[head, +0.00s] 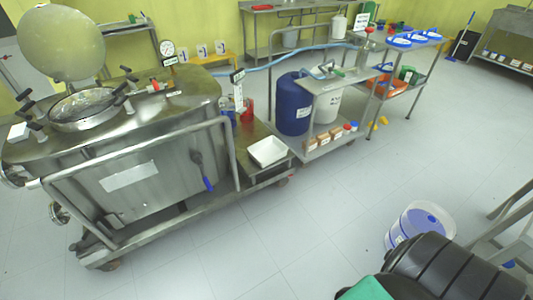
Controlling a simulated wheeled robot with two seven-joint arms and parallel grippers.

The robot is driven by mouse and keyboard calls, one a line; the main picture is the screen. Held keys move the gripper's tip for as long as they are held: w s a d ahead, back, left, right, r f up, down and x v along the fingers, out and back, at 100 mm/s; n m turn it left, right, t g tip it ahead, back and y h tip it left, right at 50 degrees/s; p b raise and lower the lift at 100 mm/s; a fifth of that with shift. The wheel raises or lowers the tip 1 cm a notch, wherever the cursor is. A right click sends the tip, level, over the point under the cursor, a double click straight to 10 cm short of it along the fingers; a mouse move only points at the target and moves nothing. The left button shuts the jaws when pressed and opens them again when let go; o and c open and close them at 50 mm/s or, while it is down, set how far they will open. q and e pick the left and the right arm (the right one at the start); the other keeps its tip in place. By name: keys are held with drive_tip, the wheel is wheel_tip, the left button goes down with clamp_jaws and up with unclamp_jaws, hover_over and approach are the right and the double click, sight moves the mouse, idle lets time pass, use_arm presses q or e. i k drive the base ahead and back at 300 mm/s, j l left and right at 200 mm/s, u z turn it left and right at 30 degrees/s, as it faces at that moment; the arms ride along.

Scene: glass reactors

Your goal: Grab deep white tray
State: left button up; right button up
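The deep white tray (268,151) sits on a low metal shelf (250,136) at the right end of the large steel reactor cart. It looks upright, open at the top and empty. Neither of my grippers is in the head view, and nothing is touching the tray from my side.
The steel reactor (150,135) with its raised round lid (62,45) stands at the left, with a tubular rail (140,150) along its front. A blue drum (292,104) stands right of the tray. A clear bucket with blue (418,222) is at lower right. The middle floor is clear.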

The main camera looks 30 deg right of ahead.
sight(269, 150)
drive_tip(key=i+l, duration=0.2)
drive_tip(key=l, duration=0.3)
drive_tip(key=i+l, duration=0.25)
drive_tip(key=l, duration=0.2)
drive_tip(key=i+l, duration=0.2)
drive_tip(key=l, duration=0.3)
drive_tip(key=i+l, duration=0.25)
drive_tip(key=l, duration=0.2)
drive_tip(key=i+l+u, duration=0.1)
drive_tip(key=l, duration=0.4)
drive_tip(key=i+l, duration=0.35)
drive_tip(key=l, duration=0.15)
drive_tip(key=i+l, duration=0.2)
drive_tip(key=l, duration=0.25)
drive_tip(key=i+l, duration=0.2)
drive_tip(key=l, duration=0.3)
